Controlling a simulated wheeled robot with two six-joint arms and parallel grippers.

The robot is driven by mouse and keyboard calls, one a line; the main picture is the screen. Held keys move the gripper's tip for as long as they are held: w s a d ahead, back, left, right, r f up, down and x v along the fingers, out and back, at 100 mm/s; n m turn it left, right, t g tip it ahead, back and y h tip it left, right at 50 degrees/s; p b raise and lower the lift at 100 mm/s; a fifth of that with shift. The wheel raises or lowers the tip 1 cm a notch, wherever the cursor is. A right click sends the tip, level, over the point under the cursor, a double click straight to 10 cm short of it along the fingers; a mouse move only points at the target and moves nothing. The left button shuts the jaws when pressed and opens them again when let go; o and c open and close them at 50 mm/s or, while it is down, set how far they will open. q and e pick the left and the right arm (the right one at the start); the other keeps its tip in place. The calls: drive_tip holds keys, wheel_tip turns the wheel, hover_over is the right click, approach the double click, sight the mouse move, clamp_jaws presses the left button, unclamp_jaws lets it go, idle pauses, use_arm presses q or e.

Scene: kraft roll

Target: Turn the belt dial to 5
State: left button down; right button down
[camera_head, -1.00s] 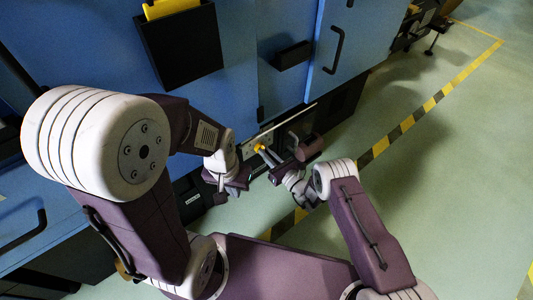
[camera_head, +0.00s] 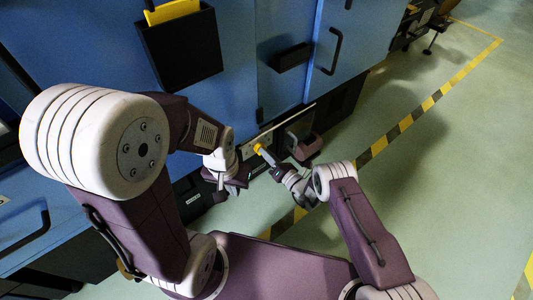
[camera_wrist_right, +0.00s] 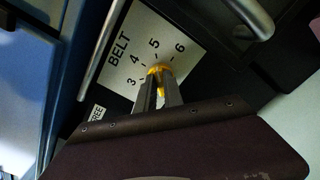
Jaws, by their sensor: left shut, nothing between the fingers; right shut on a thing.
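The yellow belt dial (camera_wrist_right: 158,70) sits on a white plate (camera_wrist_right: 172,32) marked BELT, with 3, 4, 5 and 6 printed around it. In the wrist view, my right gripper (camera_wrist_right: 158,80) is shut on the dial, and its fingers hide part of it. The dial's pointer mark cannot be made out, so its exact setting is unclear. In the head view, the dial (camera_head: 258,148) shows as a small yellow spot at the right fingertips. My left gripper (camera_head: 222,184) is shut and empty, to the left of the dial and in front of the blue cabinet.
A metal bar (camera_wrist_right: 250,14) runs close above the dial plate in the wrist view. A black holder (camera_head: 182,46) with a yellow item hangs on the blue cabinet (camera_head: 236,75). Green floor with a yellow-black stripe (camera_head: 405,122) is open to the right.

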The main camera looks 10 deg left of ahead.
drive_tip(key=shift+f, duration=0.1)
idle(0.4)
drive_tip(key=c, duration=1.5)
unclamp_jaws()
drive_tip(key=shift+o, duration=0.2)
drive_tip(key=p+v, duration=0.5)
drive_tip(key=v, duration=0.4)
drive_tip(key=shift+p, duration=0.35)
